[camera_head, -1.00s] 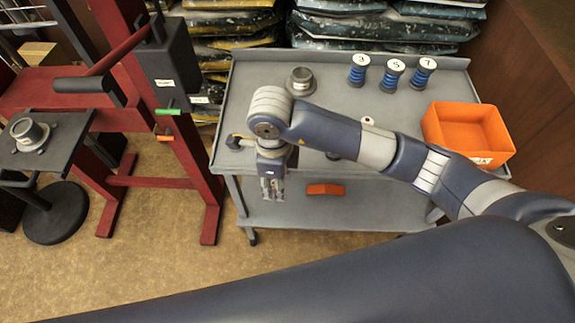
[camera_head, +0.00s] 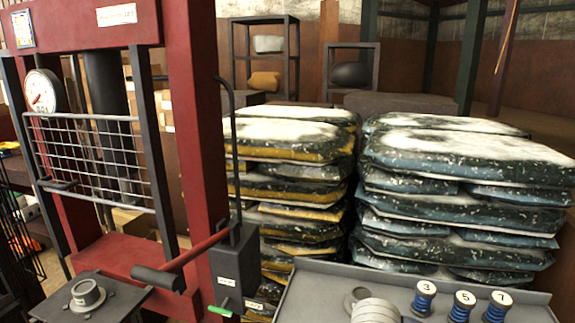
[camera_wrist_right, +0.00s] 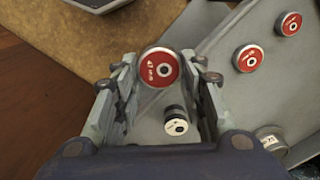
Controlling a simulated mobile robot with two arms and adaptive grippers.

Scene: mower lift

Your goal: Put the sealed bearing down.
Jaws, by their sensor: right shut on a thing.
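The sealed bearing (camera_wrist_right: 160,66) shows in the right wrist view as a disc with a red face, a centre hole and a "47 mm" mark. My right gripper (camera_wrist_right: 158,75) is shut on it, with a finger on each side at the tips. The grey cart top (camera_wrist_right: 215,95) lies behind it. I cannot tell whether the bearing touches that surface. In the head view the gripper and bearing are out of sight, and only a grey arm joint of mine shows at the bottom. My left gripper is in neither view.
In the wrist view, red-faced discs (camera_wrist_right: 250,58) (camera_wrist_right: 290,23) and a small white-faced cylinder (camera_wrist_right: 176,126) are near. In the head view, blue numbered spools (camera_head: 462,306) stand on the cart (camera_head: 315,300). A red press (camera_head: 195,140) and stacked sacks (camera_head: 455,200) stand around.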

